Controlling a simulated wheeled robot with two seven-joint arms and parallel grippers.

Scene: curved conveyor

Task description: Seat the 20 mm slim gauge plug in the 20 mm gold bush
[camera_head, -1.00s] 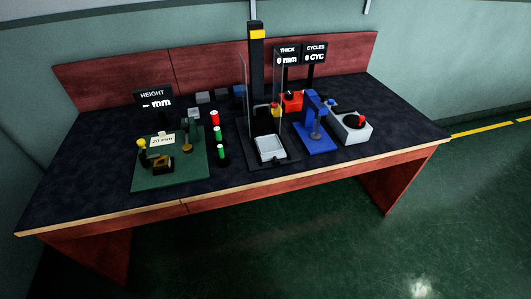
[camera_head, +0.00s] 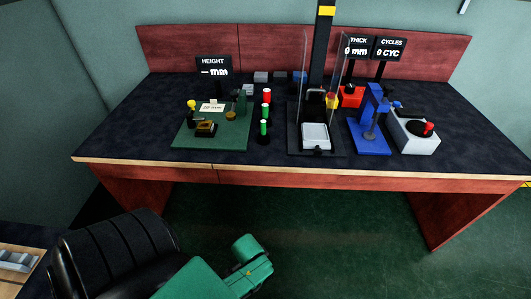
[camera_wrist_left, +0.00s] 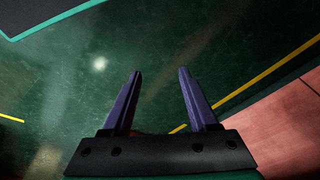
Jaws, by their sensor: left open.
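I cannot tell which is the 20 mm one. My left gripper (camera_wrist_left: 159,78) is open and empty in the left wrist view, above bare floor and away from these things. My right gripper is not in view.
A black press with clear guards (camera_head: 316,136) stands right of the plugs. A blue stand (camera_head: 369,143) and a grey box with a red knob (camera_head: 415,135) are further right. The bench's front strip is mostly clear.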

